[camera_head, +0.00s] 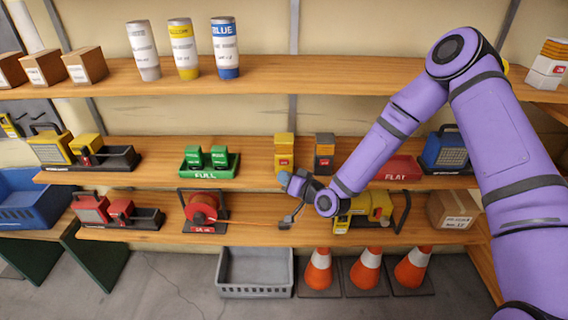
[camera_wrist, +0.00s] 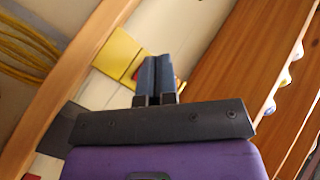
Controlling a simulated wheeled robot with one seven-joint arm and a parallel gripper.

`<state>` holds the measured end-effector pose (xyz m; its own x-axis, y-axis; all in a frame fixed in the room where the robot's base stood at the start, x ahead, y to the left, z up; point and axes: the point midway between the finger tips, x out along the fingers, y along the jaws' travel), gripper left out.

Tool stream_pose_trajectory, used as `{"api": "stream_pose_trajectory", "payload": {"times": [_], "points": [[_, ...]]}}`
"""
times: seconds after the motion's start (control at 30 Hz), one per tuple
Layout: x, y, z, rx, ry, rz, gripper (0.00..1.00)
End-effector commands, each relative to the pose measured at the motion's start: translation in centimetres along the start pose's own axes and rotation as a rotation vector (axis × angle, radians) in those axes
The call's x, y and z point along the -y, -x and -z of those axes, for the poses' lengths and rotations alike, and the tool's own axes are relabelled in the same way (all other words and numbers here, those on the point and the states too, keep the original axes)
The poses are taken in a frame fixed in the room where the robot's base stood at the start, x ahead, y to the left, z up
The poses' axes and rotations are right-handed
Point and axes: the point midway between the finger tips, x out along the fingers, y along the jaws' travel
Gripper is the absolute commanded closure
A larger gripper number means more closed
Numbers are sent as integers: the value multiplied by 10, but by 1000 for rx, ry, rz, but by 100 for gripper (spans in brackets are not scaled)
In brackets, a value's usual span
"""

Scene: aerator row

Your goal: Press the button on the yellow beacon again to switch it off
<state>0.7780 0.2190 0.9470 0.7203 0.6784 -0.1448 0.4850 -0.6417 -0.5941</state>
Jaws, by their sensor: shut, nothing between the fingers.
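A small upright yellow block with a red patch (camera_head: 284,150) stands on the middle shelf; it may be the yellow beacon, but its button and any light are too small to make out. My gripper (camera_head: 284,179) is just below and in front of it, at the shelf's front edge. In the wrist view my gripper (camera_wrist: 158,62) has its dark fingers together, with nothing seen between them. A yellow surface (camera_wrist: 118,54) shows behind the fingers, with a bit of red beside them. I cannot tell whether the fingertips touch it.
A grey and orange block (camera_head: 324,154) stands to the right. A green tray marked FULL (camera_head: 209,174) is to the left. Below are a red reel (camera_head: 203,208) and a yellow machine (camera_head: 372,206), partly behind my arm. A grey crate (camera_head: 254,290) and traffic cones (camera_head: 318,270) are on the floor.

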Motion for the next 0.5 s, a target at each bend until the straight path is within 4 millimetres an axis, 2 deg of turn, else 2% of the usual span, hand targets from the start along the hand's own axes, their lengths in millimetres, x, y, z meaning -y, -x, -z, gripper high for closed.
{"api": "stream_pose_trajectory", "payload": {"times": [0.27, 0.5], "points": [[12, 16, -12, 0, 0, 1, 100], [14, 18, -13, 0, 0, 1, 100]]}}
